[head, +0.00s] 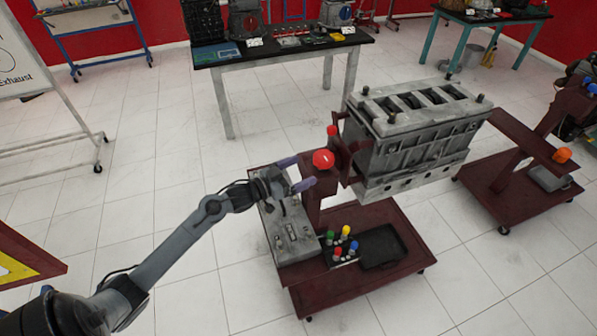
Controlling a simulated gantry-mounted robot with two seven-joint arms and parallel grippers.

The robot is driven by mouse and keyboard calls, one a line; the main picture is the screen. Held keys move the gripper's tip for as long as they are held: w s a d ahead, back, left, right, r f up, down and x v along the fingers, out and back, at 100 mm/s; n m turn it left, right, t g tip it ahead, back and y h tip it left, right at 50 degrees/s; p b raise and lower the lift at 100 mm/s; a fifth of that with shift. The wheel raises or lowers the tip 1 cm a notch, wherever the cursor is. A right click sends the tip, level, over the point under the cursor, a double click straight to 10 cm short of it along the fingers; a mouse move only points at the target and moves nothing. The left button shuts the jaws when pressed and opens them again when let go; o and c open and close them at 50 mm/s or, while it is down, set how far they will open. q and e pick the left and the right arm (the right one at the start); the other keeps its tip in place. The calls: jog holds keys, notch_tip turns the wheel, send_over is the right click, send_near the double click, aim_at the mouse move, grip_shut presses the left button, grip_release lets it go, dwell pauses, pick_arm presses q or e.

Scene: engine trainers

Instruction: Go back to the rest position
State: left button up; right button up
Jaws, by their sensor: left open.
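My left arm reaches in from the lower left. My left gripper (296,174) is open, with its two purple-grey fingers apart and nothing seen between them. It is above the grey metal part (290,236) on the dark red trolley (335,296), just left of the red knob (323,159) on the engine stand. A grey engine block (415,135) is mounted on that stand. My right gripper is not in view.
Several coloured-top pieces (341,247) and a black tray (381,246) sit on the trolley. A black-topped workbench (285,51) stands behind. Another dark red stand (515,173) is at the right.

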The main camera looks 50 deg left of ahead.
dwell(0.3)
pick_arm(q)
jog(key=s+d+f+n+g, duration=0.1)
jog(key=s+d+f+g, duration=0.1)
jog(key=s+d+f, duration=0.6)
jog(key=s+d+f+n+g, duration=0.15)
jog(key=s+d+f, duration=0.3)
jog(key=d, duration=0.55)
jog(key=s+d+r+m+g+y, duration=0.1)
jog(key=s+d+g+y, duration=0.1)
jog(key=s+g, duration=0.5)
jog(key=s+d+r+m+g+y, duration=0.15)
jog(key=s+g, duration=0.25)
jog(key=s, duration=0.7)
notch_tip(320, 180, up, 26)
jog(key=p, duration=2.6)
jog(key=shift+w+n+t+y, duration=0.35)
jog(key=shift+w+n, duration=0.05)
jog(key=shift+w, duration=0.05)
